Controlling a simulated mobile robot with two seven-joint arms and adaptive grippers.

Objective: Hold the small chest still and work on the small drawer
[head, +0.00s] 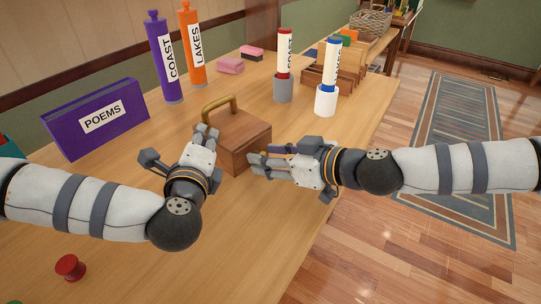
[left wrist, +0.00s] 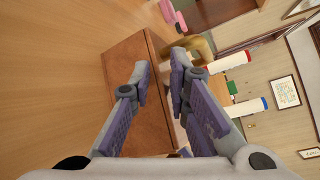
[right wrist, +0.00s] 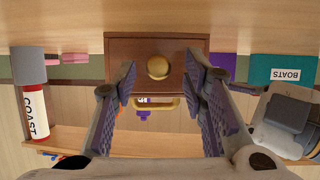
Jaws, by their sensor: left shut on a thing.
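The small chest (head: 238,132) is a brown wooden box with a brass top handle (head: 221,101), standing on the table. My left gripper (head: 204,133) is at its near left side, shut on the chest; in the left wrist view the fingers lie along the chest's edge (left wrist: 135,85), near the handle, and the exact contact is hard to see. In the right wrist view the small drawer (right wrist: 120,48) shows its front and round brass knob (right wrist: 158,67). My right gripper (head: 260,166) is open in front of it, its fingers either side of the knob with gaps visible. The drawer looks closed.
A purple POEMS box (head: 97,117) and the COAST (head: 166,62) and LAKES (head: 194,55) tubes stand at the left back. Two white tubes stand in holders (head: 326,100) behind the chest. A red spool (head: 70,267) lies at front left. The front table is mostly clear.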

